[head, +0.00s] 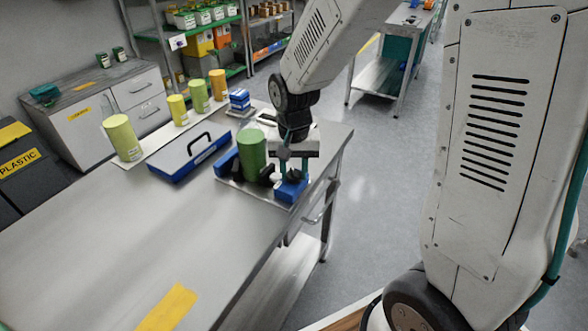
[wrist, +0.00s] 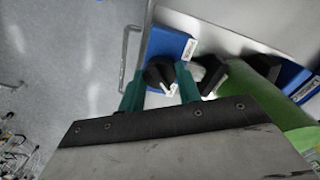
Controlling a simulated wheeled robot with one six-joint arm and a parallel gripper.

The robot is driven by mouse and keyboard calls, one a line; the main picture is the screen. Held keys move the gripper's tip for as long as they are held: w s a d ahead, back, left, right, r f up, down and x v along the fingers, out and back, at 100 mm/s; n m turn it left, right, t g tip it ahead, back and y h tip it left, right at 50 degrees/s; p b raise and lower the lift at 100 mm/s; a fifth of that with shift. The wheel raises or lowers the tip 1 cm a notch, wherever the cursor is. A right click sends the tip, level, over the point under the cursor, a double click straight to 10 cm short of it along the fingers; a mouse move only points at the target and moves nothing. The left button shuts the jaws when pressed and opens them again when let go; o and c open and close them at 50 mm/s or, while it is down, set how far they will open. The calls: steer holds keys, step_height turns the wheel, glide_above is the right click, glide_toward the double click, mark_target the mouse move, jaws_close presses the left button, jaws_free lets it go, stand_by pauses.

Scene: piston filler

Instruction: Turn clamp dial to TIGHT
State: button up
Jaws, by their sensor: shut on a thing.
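The clamp dial is a black round knob (wrist: 158,72) with a white pointer mark, seen in the wrist view on a blue housing (wrist: 167,42) with a small white label. The label's words are too small to read. My gripper (wrist: 160,86) has its teal fingers on either side of the knob and is shut on it. In the head view my gripper (head: 292,168) reaches down onto the blue housing (head: 290,191) at the table's right edge. A green cylinder (head: 252,155) stands upright between black clamp jaws beside the housing; it also shows in the wrist view (wrist: 285,110).
A blue tool case (head: 188,156) with a black handle lies left of the clamp. Several yellow, green and orange cylinders (head: 123,138) stand on a strip behind. The table's front left (head: 110,240) is mostly clear, with a yellow patch (head: 167,308).

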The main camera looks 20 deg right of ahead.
mark_target(294, 173)
steer(key=o, duration=1)
steer(key=shift+c, duration=0.2)
steer(key=shift+r, duration=0.15)
steer(key=shift+r, duration=3.8)
steer(key=s+d+r+n, duration=0.1)
steer(key=s+r, duration=0.2)
steer(key=s, duration=0.4)
steer(key=s+d+r+n+t, duration=0.1)
steer(key=s+r+n, duration=0.1)
steer(key=s, duration=0.6)
steer(key=s+d+r+n, duration=0.1)
steer(key=s+r+n, duration=0.1)
steer(key=s+r, duration=0.2)
steer(key=s, duration=0.3)
steer(key=shift+s+r, duration=0.15)
steer(key=shift+s, duration=0.05)
